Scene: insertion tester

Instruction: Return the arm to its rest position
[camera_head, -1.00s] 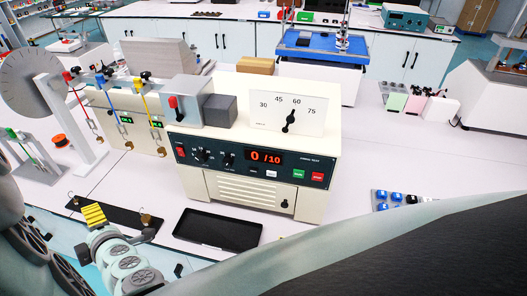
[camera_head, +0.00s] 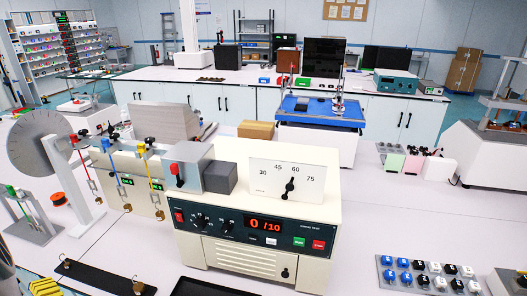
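Only a small part of my arm's end shows, at the lower left edge. A yellow ridged pad, which looks like part of my gripper (camera_head: 44,287), lies at the bottom edge just left of the black mat. The rest of my gripper and most of my arm are out of view, so its opening is hidden. It appears to hold nothing that I can see. The cream insertion tester (camera_head: 262,262) stands in the middle of the bench, with its display reading 0/10.
A black mat (camera_head: 100,281) with brass weights lies beside the pad. A black tray (camera_head: 205,287) is at the bottom edge. A stand with a grey dial (camera_head: 40,153) is at left. A switch tray (camera_head: 428,274) lies at right. The bench between tester and switch tray is clear.

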